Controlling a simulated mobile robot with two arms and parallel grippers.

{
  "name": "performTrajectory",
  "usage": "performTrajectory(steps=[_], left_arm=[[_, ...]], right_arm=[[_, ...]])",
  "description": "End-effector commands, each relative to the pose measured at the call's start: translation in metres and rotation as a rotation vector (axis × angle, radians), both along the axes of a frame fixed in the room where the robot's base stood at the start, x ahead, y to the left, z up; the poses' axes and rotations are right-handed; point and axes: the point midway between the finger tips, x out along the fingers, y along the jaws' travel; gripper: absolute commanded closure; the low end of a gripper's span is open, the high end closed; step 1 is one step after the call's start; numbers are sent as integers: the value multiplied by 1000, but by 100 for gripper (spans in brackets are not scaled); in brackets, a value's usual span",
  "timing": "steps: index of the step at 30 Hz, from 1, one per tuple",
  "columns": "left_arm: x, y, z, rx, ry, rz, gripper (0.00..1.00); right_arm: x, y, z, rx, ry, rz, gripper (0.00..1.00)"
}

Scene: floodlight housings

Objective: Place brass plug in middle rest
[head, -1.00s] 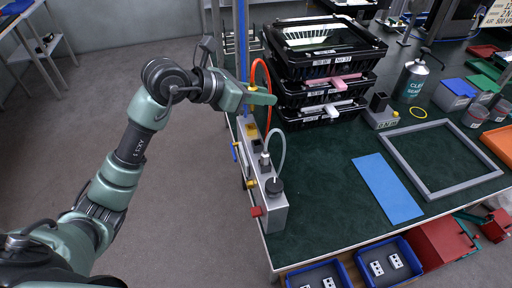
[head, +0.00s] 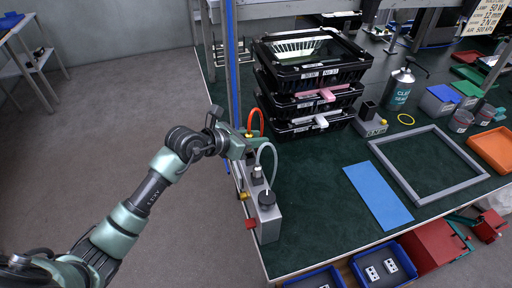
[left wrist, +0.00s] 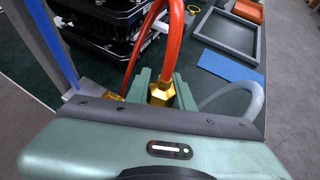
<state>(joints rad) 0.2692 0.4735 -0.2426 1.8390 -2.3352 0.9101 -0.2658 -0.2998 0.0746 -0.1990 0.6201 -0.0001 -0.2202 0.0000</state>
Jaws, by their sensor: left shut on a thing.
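The brass plug (left wrist: 161,93) is a hex brass fitting at the end of an orange hose (left wrist: 173,45). My left gripper (left wrist: 158,88) is shut on it, one green finger on each side. In the head view my left gripper (head: 248,142) is at the far end of a grey metal block (head: 266,224) on the table's left edge, and it largely hides the plug. The block carries a fitting with a clear hose (head: 274,158) and a black knob (head: 267,198). I cannot tell which part is the middle rest. My right gripper is not in view.
A blue upright post (head: 230,65) stands close behind the gripper. Stacked black trays (head: 312,75) stand just to the right. A blue mat (head: 378,197) and a grey frame (head: 432,195) lie farther right. The green tabletop between the block and mat is clear.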

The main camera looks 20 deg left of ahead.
Motion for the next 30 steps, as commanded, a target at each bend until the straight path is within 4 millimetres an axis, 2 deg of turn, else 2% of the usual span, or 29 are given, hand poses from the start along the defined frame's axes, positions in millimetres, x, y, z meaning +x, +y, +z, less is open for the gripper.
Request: performTrajectory(steps=[11,23,24,26,30], left_arm=[[0,0,-44,-1,2,1,100],[0,0,-50,-1,-1,0,100],[0,0,-50,-1,-1,0,72],[0,0,-50,-1,-1,0,55],[0,0,-50,0,0,0,55]], right_arm=[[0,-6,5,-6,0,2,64],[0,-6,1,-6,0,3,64],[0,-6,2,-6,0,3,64],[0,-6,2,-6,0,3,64],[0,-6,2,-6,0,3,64]])
